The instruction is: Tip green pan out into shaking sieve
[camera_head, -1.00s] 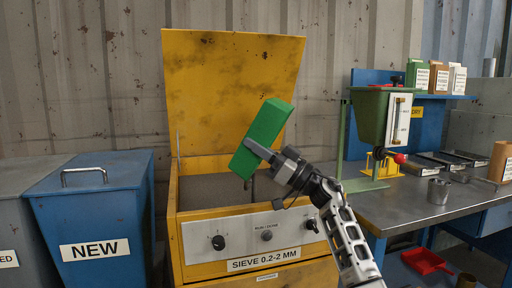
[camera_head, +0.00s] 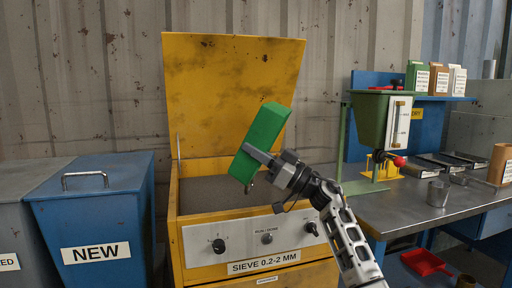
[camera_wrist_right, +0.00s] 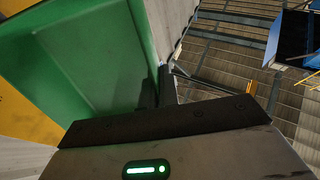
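The green pan (camera_head: 264,135) is steeply tilted over the open yellow sieve (camera_head: 222,160), apart from it. My right gripper (camera_head: 258,157) is shut on the pan's lower right edge. In the right wrist view the pan (camera_wrist_right: 95,60) shows a bare green inner face; part of it lies outside the picture. A grey-brown layer (camera_head: 215,195) covers the visible floor of the sieve. A small dark bit shows just below the pan's low end; I cannot tell what it is. My left gripper is not in view.
The sieve's raised yellow lid (camera_head: 230,85) stands behind the pan. A blue bin marked NEW (camera_head: 95,215) is at the left. At the right, a steel table (camera_head: 410,205) carries a green hopper (camera_head: 368,120) and a metal cup (camera_head: 438,193).

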